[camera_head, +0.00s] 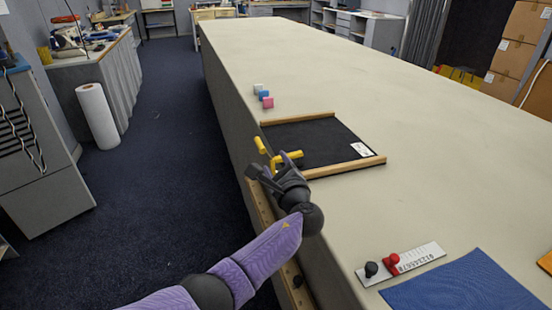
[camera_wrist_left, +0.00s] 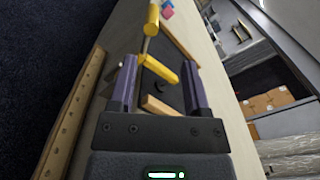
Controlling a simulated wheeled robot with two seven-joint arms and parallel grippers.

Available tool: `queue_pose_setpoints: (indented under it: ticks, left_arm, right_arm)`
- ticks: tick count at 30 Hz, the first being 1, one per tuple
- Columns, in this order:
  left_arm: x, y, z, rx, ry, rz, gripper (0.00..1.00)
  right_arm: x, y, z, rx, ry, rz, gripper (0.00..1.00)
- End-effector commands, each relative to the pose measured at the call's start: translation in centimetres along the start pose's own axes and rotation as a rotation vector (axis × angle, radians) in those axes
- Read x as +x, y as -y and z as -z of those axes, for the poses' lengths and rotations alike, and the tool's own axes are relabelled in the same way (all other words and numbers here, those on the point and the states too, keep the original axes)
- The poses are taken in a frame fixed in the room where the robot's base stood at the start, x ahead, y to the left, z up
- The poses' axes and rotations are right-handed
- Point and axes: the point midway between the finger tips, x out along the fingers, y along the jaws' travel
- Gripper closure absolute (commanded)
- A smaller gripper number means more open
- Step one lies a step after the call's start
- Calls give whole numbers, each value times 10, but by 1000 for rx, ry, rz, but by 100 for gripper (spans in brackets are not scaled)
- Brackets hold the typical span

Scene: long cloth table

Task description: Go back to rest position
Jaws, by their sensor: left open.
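My left gripper (camera_head: 274,166) is open at the table's left edge, beside the near left corner of a black board (camera_head: 330,145) with wooden strips. A yellow piece with a handle-like shape (camera_head: 287,159) is just beyond its fingers. In the left wrist view my left gripper (camera_wrist_left: 159,82) has its two purple fingers apart. The yellow piece (camera_wrist_left: 157,72) shows ahead and partly between them, with a thin rod joining its two yellow parts. I cannot tell whether a finger touches it. My right gripper is not in view.
Small pink, blue and white blocks (camera_head: 264,96) lie beyond the board on the long table (camera_head: 400,100). A white number strip (camera_head: 402,264) with red and black knobs and a blue cloth (camera_head: 465,285) are at the near right.

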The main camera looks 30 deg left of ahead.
Motion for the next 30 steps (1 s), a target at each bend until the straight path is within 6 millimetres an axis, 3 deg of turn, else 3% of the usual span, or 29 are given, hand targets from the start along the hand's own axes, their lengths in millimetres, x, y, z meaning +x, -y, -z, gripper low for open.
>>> queue_pose_setpoints:
  ticks: [13, 16, 17, 20, 21, 24, 27, 30]
  left_arm:
    - [-2, -2, 2, 0, -4, -2, 39]
    - [-7, -27, 25, -14, -83, -40, 39]
    - [-11, -43, 38, -26, -130, -65, 39]
    - [-41, -120, 95, -105, -336, -213, 39]
    - [-58, -155, 115, -150, -414, -292, 39]
    - [-113, -242, 152, -281, -568, -517, 39]
    - [-180, -324, 170, -436, -651, -778, 39]
    - [-255, -401, 167, -612, -647, -1063, 39]
  right_arm:
    - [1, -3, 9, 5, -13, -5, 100]
    - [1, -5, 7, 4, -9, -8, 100]
    - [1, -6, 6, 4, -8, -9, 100]
    - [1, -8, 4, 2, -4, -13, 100]
    - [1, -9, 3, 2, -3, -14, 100]
    - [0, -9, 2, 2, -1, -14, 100]
    - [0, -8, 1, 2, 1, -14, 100]
    - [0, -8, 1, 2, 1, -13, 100]
